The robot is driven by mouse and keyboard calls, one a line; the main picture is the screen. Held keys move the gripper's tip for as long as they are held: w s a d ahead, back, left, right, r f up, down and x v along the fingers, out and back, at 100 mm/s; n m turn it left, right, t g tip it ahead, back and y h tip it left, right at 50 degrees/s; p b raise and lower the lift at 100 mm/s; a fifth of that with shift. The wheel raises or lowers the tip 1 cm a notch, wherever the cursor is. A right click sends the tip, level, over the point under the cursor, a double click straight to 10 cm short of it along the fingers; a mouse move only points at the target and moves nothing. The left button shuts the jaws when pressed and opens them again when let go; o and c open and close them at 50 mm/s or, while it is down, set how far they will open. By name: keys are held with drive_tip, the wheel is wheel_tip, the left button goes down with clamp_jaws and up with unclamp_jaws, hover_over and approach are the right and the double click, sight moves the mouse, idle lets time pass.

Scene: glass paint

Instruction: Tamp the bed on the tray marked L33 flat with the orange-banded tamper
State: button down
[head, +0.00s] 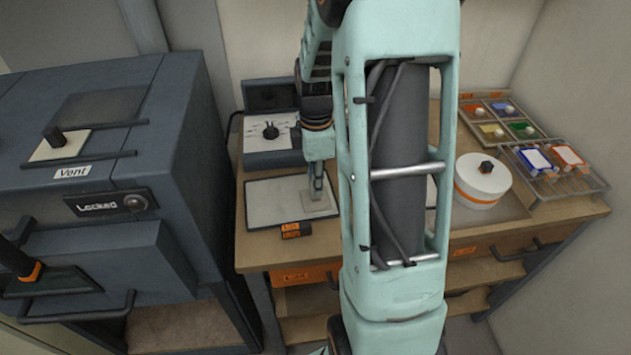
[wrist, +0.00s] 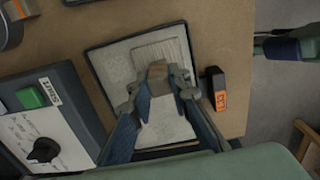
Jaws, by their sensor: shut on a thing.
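The tray (head: 251,217) lies on the left part of the bench with a pale, grainy bed in it. A black block with an orange label (head: 296,230) sits at its front edge; the label's writing is too small to read surely. My gripper (head: 318,188) is over the tray's right part, shut on the tamper's brown handle (wrist: 157,72). The tamper's flat pale plate (head: 319,203) is low over or on the bed; I cannot tell whether it touches. The tray also shows in the wrist view (wrist: 100,75). No orange band is visible on the tamper.
A control box (head: 270,140) stands behind the tray. A white round pot with an orange band (head: 482,182) and a rack (head: 575,185) of coloured items are at the right. A dark cabinet (head: 100,190) marked Vent and Locked is at the left. My arm hides the bench's middle.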

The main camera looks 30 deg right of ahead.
drive_tip(key=shift+f, duration=0.25)
drive_tip(key=shift+f+b, duration=0.3)
drive_tip(key=shift+b, duration=0.1)
idle(0.9)
drive_tip(key=shift+r+p, duration=0.8)
drive_tip(key=shift+r, duration=0.35)
drive_tip(key=shift+w+a, duration=0.25)
drive_tip(key=shift+a, duration=0.75)
drive_tip(key=shift+w+a, duration=0.3)
drive_tip(key=shift+a, duration=0.7)
drive_tip(key=shift+w+a, duration=0.25)
drive_tip(key=shift+a, duration=0.75)
drive_tip(key=shift+f, duration=0.1)
